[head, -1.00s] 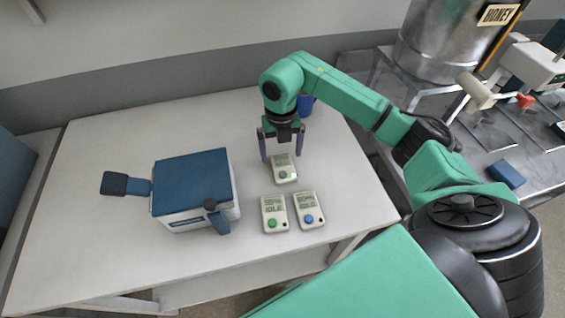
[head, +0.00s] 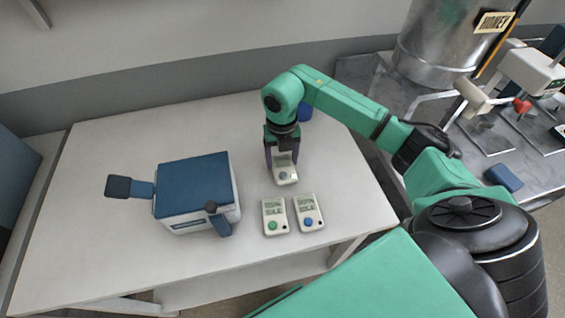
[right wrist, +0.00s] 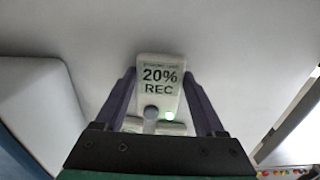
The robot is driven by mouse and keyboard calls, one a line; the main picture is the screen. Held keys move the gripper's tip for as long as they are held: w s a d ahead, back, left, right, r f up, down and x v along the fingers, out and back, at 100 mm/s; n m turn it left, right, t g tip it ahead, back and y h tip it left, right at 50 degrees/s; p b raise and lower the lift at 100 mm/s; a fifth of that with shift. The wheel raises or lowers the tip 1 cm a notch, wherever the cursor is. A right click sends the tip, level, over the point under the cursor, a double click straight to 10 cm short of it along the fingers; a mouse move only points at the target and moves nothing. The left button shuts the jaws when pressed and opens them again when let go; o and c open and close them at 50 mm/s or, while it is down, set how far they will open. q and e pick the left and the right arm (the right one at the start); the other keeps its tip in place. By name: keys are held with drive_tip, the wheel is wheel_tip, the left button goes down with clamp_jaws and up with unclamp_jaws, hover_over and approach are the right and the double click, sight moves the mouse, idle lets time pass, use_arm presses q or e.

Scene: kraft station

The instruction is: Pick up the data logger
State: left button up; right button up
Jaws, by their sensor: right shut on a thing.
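Three pale data loggers are in the head view. One data logger (head: 285,176) is between the fingers of my right gripper (head: 283,165), which is shut on it. In the right wrist view this logger (right wrist: 160,85) reads "20% REC", with a grey button and a green light, and the fingers (right wrist: 160,100) flank it. Whether it is clear of the table I cannot tell. A logger with a green button (head: 275,216) and a logger with a blue button (head: 309,212) lie side by side nearer the front edge. My left gripper is not in view.
A white box with a blue lid and handles (head: 195,190) stands left of the loggers on the white table (head: 110,240). A blue cup (head: 306,111) is behind my right gripper. A metal honey tank (head: 435,45) stands on the grey bench at right.

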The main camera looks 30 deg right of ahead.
wheel_tip(320, 180, up, 9)
drive_tip(key=b, duration=0.2)
wheel_tip(320, 180, up, 10)
drive_tip(key=p, duration=0.3)
hover_over(282, 161)
drive_tip(key=shift+s+f, duration=0.1)
drive_tip(key=shift+f, duration=0.05)
